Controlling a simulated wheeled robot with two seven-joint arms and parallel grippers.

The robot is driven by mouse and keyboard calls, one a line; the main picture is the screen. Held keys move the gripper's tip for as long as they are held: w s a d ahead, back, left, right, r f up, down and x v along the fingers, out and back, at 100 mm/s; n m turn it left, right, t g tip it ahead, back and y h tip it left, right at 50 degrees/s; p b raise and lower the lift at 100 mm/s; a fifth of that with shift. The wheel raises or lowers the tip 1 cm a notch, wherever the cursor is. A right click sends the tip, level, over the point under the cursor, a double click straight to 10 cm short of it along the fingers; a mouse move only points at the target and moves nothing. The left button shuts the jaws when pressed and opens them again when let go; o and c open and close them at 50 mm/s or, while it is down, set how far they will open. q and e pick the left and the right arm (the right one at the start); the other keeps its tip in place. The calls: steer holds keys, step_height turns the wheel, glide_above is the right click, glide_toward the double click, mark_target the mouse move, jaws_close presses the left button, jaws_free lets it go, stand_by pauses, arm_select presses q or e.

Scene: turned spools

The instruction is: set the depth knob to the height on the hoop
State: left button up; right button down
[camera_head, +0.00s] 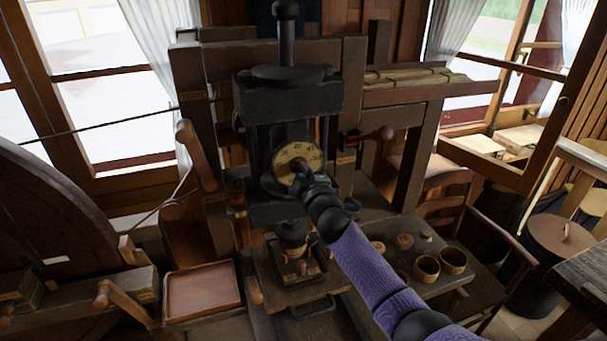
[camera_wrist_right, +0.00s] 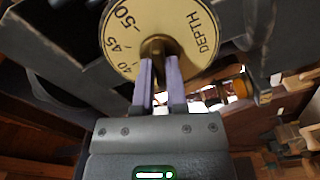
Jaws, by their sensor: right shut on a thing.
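The depth knob (camera_head: 287,156) is a round brass dial on the front of the dark press. The right wrist view shows its face (camera_wrist_right: 168,18) with the word DEPTH and the marks 40, 45 and 50. My right gripper (camera_wrist_right: 157,62) is shut on the brass grip at the dial's middle, one pale finger on each side. In the head view, my right gripper (camera_head: 299,172) covers the lower part of the dial. A turned wooden piece (camera_head: 292,232) stands under the press. I cannot make out a height marked on any hoop. My left gripper is out of view.
The dark press (camera_head: 285,100) stands upright around the dial. A red-handled lever (camera_head: 385,133) sticks out at its right. A shallow wooden tray (camera_head: 203,290) lies at lower left.

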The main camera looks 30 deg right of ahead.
steer(key=shift+f+n, duration=0.1)
steer(key=shift+n, duration=0.9)
steer(key=c, duration=0.7)
jaws_free()
steer(key=shift+o, duration=0.2)
steer(key=v, duration=1)
steer(key=shift+d, duration=0.1)
